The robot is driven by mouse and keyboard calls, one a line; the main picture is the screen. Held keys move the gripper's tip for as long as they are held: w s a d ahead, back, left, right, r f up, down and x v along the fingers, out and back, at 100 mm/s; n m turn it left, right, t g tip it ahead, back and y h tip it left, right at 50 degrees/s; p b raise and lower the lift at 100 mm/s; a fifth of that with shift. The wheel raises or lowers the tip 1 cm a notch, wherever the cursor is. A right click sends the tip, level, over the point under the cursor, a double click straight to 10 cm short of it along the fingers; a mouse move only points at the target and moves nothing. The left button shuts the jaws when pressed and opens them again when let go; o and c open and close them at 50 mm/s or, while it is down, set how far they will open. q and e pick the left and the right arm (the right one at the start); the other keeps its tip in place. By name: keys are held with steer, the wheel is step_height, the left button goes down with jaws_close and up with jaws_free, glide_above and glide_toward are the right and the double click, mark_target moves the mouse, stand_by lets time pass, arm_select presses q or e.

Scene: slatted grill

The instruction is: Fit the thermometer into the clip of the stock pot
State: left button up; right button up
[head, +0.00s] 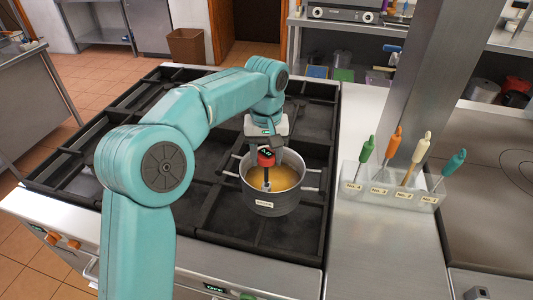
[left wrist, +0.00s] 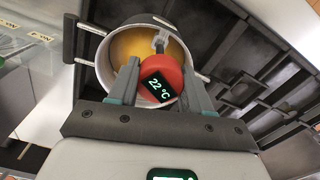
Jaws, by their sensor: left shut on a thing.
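The thermometer has a round red head with a dark display reading 22 °C in the left wrist view (left wrist: 163,82); the thermometer also shows in the head view (head: 266,157). My left gripper (left wrist: 161,72) is shut on this head, one finger on each side; the gripper is also in the head view (head: 266,146). The stock pot (head: 273,204), grey with side handles and yellow-orange liquid, stands on the grill. The thermometer is over the pot's opening, its stem pointing down. A small grey piece, perhaps the clip (left wrist: 160,40), shows beyond the head; whether the stem is in it is unclear.
The pot stands on dark slatted grates (head: 225,225). Right of the stove, a clear holder (head: 388,188) carries several coloured-handled utensils on the steel counter. A steel post (head: 425,80) rises behind it. The counter in front of the holder is clear.

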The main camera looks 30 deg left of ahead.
mark_target(266, 181)
arm_select(q)
steer(key=shift+f+b, duration=2.85)
steer(key=shift+f, duration=1.2)
steer(key=o, duration=1.2)
steer(key=shift+c, duration=0.2)
steer(key=shift+r, duration=0.1)
step_height(266, 181, up, 16)
steer(key=p, duration=0.4)
steer(key=shift+r, duration=0.15)
